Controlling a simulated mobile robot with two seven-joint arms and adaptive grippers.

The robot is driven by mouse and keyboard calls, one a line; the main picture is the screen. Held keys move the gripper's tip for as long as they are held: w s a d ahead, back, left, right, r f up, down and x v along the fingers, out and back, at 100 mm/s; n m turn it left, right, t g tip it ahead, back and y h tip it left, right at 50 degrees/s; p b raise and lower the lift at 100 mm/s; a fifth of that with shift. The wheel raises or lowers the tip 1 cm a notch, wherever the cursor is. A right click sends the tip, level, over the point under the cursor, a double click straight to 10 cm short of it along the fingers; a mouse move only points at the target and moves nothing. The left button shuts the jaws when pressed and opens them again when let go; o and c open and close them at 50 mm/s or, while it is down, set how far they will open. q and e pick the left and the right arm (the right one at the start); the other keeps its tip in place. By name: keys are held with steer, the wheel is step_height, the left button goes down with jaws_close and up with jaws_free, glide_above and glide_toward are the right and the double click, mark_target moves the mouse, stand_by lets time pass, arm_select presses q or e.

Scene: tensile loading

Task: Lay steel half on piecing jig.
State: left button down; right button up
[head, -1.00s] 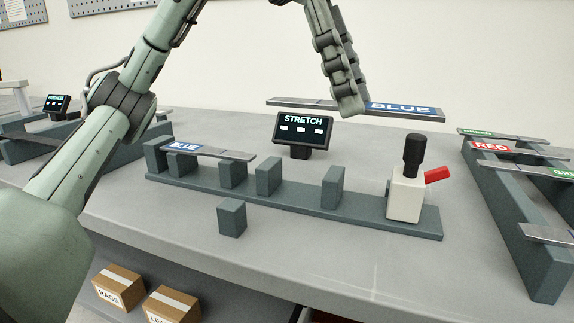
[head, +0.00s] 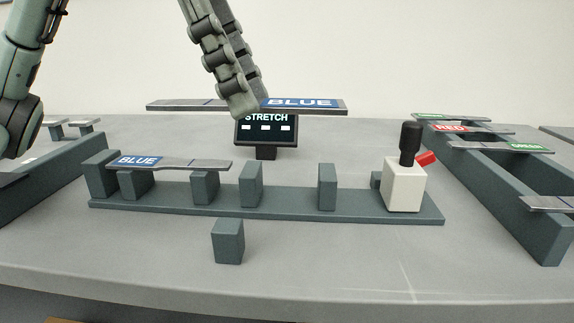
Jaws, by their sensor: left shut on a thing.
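My left gripper (head: 243,107) comes down from the top and is shut on a flat steel half with a blue label reading BLUE (head: 302,103). It holds the half level in the air, above and behind the jig. The piecing jig (head: 285,203) is a long grey base with several upright blocks and a white clamp (head: 404,184) with a black knob and red lever at its right end. Another BLUE-labelled steel half (head: 188,164) lies across the jig's left blocks. The jig's right blocks are bare. My right gripper is not in view.
A small screen reading STRETCH (head: 266,130) stands behind the jig. A loose-looking grey block (head: 228,241) stands in front. A rack (head: 485,180) with RED and GREEN pieces is at the right. Bare table lies between the jig and rack.

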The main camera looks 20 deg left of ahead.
arm_select(q)
steer(key=w+f, duration=0.3)
steer(key=w+d+f, duration=0.1)
steer(key=w+f, duration=0.3)
steer(key=w+d+f, duration=0.1)
steer(key=w+f, duration=0.2)
steer(key=w, duration=0.1)
steer(key=shift+w+d+f, duration=0.1)
steer(key=shift+w+f, duration=0.05)
steer(key=shift+f, duration=0.25)
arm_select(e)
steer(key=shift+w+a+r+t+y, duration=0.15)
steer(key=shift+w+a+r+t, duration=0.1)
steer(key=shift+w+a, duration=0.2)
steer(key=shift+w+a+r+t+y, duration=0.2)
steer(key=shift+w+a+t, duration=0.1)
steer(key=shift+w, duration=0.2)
arm_select(q)
steer(key=shift+f+b, duration=0.15)
steer(key=shift+b, duration=0.15)
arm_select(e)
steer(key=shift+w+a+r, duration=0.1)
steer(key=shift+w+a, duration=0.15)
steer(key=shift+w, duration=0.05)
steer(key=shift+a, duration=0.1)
arm_select(q)
steer(key=c, duration=1)
jaws_free()
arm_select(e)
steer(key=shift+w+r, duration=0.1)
